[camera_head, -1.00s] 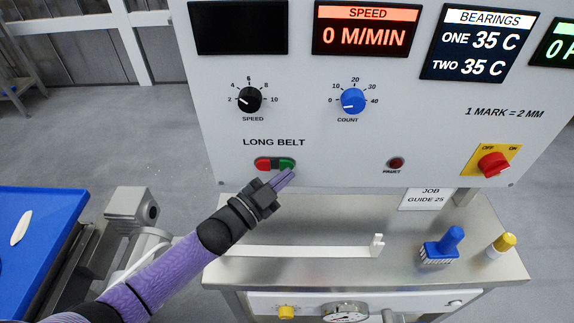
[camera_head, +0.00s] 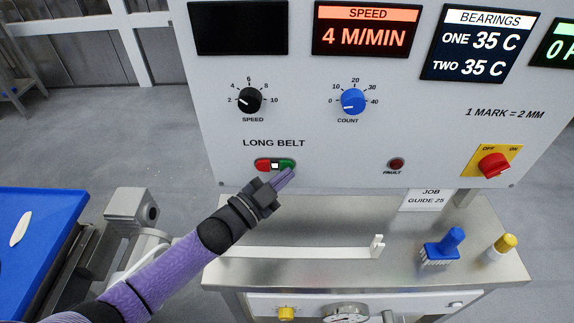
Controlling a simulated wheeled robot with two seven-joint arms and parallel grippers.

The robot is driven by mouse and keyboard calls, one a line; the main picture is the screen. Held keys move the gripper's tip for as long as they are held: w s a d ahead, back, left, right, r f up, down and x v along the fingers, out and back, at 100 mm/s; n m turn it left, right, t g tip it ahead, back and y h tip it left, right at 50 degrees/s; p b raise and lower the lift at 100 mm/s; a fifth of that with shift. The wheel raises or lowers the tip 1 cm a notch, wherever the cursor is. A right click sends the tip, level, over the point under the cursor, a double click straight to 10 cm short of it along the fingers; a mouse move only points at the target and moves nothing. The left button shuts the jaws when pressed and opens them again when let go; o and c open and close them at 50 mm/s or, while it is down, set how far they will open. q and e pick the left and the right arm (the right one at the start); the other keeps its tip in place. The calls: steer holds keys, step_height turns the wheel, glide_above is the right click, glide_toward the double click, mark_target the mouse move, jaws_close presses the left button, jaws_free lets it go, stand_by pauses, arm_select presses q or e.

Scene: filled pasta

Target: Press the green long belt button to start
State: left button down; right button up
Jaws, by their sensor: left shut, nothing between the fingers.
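The green long belt button (camera_head: 287,163) is on the white control panel, under the words LONG BELT, to the right of the red button (camera_head: 262,164). A small white lit patch (camera_head: 275,165) shows between the two. My left gripper (camera_head: 288,174) is shut and empty, with its fingertips at the lower edge of the green button. I cannot tell for sure whether they touch it. The speed display (camera_head: 367,33) reads 4 M/MIN. My right gripper is not in view.
A black speed knob (camera_head: 249,100) and a blue count knob (camera_head: 353,101) are above the buttons. A red switch (camera_head: 493,165) is at the right. A steel shelf below holds a blue brush (camera_head: 443,246) and a yellow-capped container (camera_head: 502,246). A blue belt (camera_head: 45,235) is at left.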

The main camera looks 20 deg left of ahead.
arm_select(q)
steer(key=shift+s+d+p, duration=0.15)
steer(key=shift+s+p, duration=0.15)
steer(key=shift+s, duration=0.3)
steer(key=s+p, duration=0.1)
steer(key=s, duration=0.1)
steer(key=s+d+p, duration=0.1)
steer(key=s+p, duration=0.1)
steer(key=shift+s+d, duration=0.2)
steer(key=shift+s, duration=0.2)
stand_by(0.4)
